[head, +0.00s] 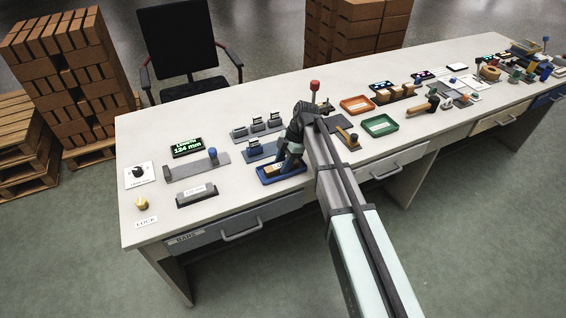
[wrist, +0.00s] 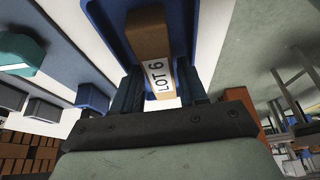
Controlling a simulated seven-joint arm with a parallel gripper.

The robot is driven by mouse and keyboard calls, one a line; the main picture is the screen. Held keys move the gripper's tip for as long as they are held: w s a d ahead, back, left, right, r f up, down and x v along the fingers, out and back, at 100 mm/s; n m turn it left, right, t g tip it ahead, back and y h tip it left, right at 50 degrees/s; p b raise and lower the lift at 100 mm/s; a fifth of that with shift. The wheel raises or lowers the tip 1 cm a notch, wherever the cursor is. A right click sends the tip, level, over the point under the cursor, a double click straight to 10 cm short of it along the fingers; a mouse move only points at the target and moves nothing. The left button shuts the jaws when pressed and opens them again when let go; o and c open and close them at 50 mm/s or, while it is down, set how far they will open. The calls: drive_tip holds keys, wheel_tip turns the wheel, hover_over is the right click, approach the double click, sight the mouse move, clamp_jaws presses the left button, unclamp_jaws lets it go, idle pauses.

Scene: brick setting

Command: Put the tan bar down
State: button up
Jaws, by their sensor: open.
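The tan bar (wrist: 150,35) lies in the blue tray (wrist: 108,12), with a white label reading LOT 6 on its near end. In the head view the blue tray (head: 265,181) sits near the front edge of the desk, and part of the bar (head: 271,171) shows in it. My gripper (head: 287,166) is over the tray and hides much of the bar. In the wrist view my gripper (wrist: 160,85) is open, with one dark finger on each side of the bar's labelled end. Whether either finger touches the bar cannot be told.
Left of the tray are a grey block (head: 197,196), a slider gauge with a blue knob (head: 195,166) and a display reading 124 mm (head: 187,147). Behind it stand grey clamps (head: 257,127). Orange (head: 357,105) and green (head: 380,125) trays lie to the right.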

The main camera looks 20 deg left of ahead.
drive_tip(key=v, duration=1.2)
drive_tip(key=shift+r, duration=0.1)
drive_tip(key=s+d+f+m+h, duration=0.1)
drive_tip(key=s+d+f+m, duration=0.45)
drive_tip(key=d+f, duration=0.4)
drive_tip(key=s+d+f+m+g, duration=0.1)
drive_tip(key=s+d+f+m, duration=0.5)
drive_tip(key=f, duration=0.6)
drive_tip(key=s+d+f+m+h, duration=0.1)
drive_tip(key=s+d+f+m, duration=0.4)
drive_tip(key=d+f, duration=0.5)
drive_tip(key=s+d+f+m+g, duration=0.1)
drive_tip(key=s+d+f+m, duration=0.2)
drive_tip(key=s, duration=0.5)
drive_tip(key=s+d+f+m, duration=0.4)
drive_tip(key=s+d+f, duration=0.2)
drive_tip(key=s, duration=0.3)
drive_tip(key=s+d+f+m+g+h, duration=0.1)
drive_tip(key=s+d+f+m, duration=0.2)
drive_tip(key=s, duration=0.6)
wheel_tip(320, 180, down, 3)
drive_tip(key=shift+d+r+g, duration=0.15)
drive_tip(key=shift+d+g, duration=0.15)
drive_tip(key=shift+d, duration=0.35)
drive_tip(key=shift+s, duration=0.1)
